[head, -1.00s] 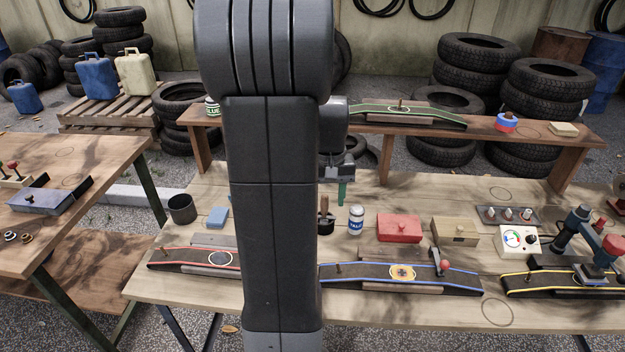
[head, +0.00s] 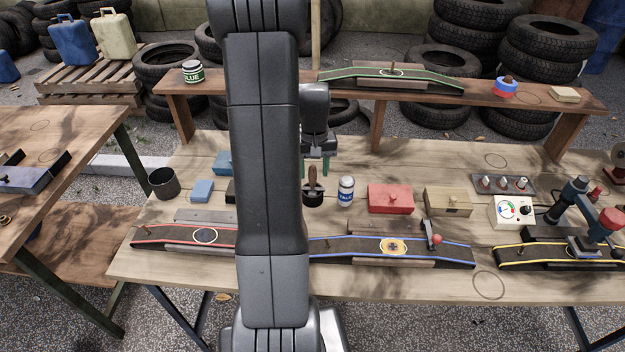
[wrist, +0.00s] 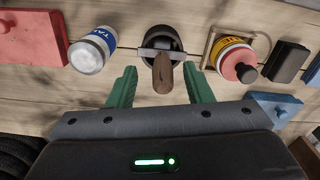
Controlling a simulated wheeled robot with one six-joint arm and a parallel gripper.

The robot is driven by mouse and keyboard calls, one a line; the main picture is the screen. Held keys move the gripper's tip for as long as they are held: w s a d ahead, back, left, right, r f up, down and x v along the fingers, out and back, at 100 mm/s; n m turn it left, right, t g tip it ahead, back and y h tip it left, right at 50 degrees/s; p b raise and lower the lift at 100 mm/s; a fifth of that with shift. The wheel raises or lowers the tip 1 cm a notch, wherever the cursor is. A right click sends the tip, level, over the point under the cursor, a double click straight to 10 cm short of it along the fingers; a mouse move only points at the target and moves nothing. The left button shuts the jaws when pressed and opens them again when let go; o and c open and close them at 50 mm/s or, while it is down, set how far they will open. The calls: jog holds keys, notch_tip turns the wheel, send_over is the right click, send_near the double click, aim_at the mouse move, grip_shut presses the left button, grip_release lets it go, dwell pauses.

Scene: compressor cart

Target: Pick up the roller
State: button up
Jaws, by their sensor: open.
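The roller (head: 312,184) stands with its wooden handle up in a dark round holder (head: 313,198) on the main bench, just left of the talc bottle (head: 346,191). In the wrist view the roller's brown handle (wrist: 162,74) and a metal bar show over the dark cup. My gripper (head: 314,171) is open and points down at the handle. In the wrist view its green fingers (wrist: 160,86) are apart, one on each side of the handle's end. I cannot tell how far the tips reach down beside it. No contact shows.
In the wrist view a red and yellow tin (wrist: 234,62) stands close on the right. A red box (head: 390,198) lies right of the talc. The blue-edged ramp (head: 340,247) is in front. A raised shelf (head: 420,95) runs behind. My arm hides part of the bench.

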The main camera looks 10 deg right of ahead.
aim_at(312, 180)
jog(key=f, duration=0.4)
jog(key=shift+w+a+f+p, duration=0.15)
jog(key=shift+w+f+p, duration=0.1)
jog(key=shift+f+p, duration=0.15)
grip_shut()
